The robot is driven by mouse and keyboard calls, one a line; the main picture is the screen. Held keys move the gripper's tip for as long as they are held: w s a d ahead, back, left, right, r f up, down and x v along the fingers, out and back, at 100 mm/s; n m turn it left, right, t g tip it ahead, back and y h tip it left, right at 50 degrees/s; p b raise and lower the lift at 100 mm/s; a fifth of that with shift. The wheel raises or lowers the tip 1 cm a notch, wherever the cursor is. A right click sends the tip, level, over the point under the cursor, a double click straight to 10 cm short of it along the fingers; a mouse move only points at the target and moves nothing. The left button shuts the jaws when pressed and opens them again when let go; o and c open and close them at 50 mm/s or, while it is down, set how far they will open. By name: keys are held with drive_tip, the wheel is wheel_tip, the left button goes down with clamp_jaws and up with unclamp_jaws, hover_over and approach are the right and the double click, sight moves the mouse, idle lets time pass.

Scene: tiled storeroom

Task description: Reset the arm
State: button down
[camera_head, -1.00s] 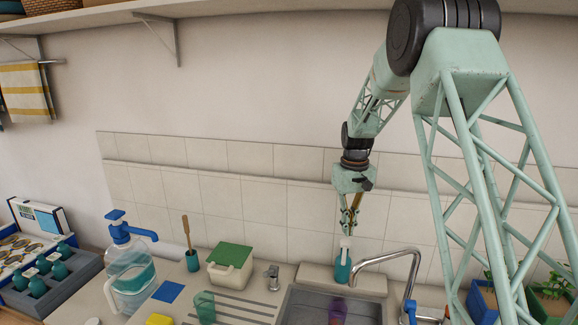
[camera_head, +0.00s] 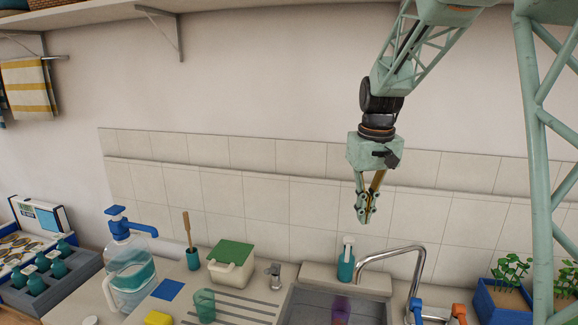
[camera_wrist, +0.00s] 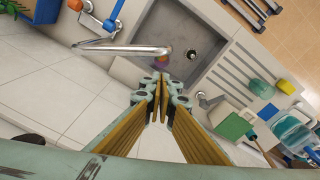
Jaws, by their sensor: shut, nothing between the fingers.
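My gripper (camera_head: 365,219) hangs pointing down in front of the tiled wall, in the air above the back of the sink. Its fingers are together with nothing between them. The wrist view shows the closed fingers (camera_wrist: 161,82) at the middle, above the counter edge by the sink. A teal soap bottle (camera_head: 345,266) with a white top stands upright on the ledge behind the sink, below my gripper and apart from it.
The sink (camera_head: 300,296) has a curved metal faucet (camera_head: 395,250) and a purple cup (camera_head: 340,308) in it. At left are a green-lidded box (camera_head: 232,262), a large water jug (camera_head: 130,270) and a bottle crate (camera_head: 60,285). Planters (camera_head: 500,300) stand right. A shelf (camera_head: 110,16) runs above.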

drive_tip(key=s+r+m+t+b, duration=0.1)
drive_tip(key=s+r+b, duration=0.2)
drive_tip(key=s, duration=0.8)
drive_tip(key=s+r+b, duration=0.3)
drive_tip(key=s, duration=0.9)
drive_tip(key=s+f+t+b, duration=0.1)
drive_tip(key=s+f, duration=0.3)
drive_tip(key=s, duration=0.8)
drive_tip(key=s+f+m+b, duration=0.1)
drive_tip(key=s+f+b, duration=0.3)
drive_tip(key=s, duration=0.8)
drive_tip(key=shift+t, duration=0.4)
